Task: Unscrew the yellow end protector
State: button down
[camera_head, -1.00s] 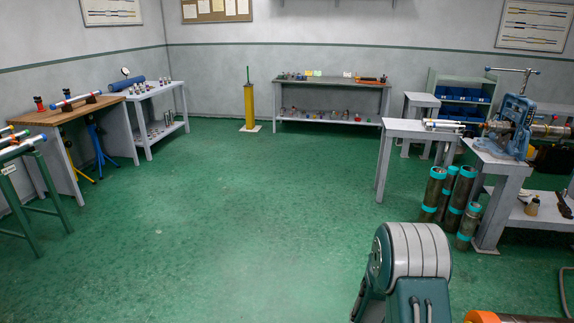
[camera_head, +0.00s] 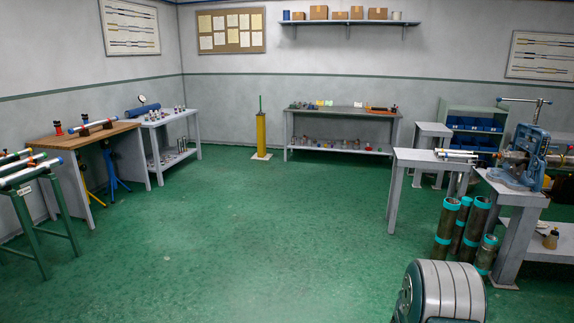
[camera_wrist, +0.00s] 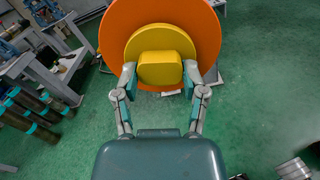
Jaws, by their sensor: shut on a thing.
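The yellow end protector (camera_wrist: 161,67) is in the wrist view, at the top middle. It has a squarish raised knob in front of a round yellow disc, with a larger orange disc (camera_wrist: 208,32) behind it. My gripper (camera_wrist: 160,78) has one finger on each side of the yellow knob and is shut on it. The protector and my gripper are not visible in the head view, where only a rounded part of my arm shows at the bottom right. What lies behind the orange disc is hidden.
A blue pipe vise (camera_head: 522,157) stands on a grey bench at right. Several pipes with teal bands (camera_head: 447,228) stand below it. A wooden bench (camera_head: 88,138) and a green pipe rack (camera_head: 42,225) are at left. The green floor between is open.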

jog(key=c, duration=1.1)
grip_release()
grip_shut()
jog(key=n, duration=0.3)
jog(key=shift+o, duration=0.5)
grip_release()
grip_shut()
jog(key=shift+w+a, duration=0.15)
jog(key=shift+a, duration=0.45)
jog(key=shift+v, duration=1.85)
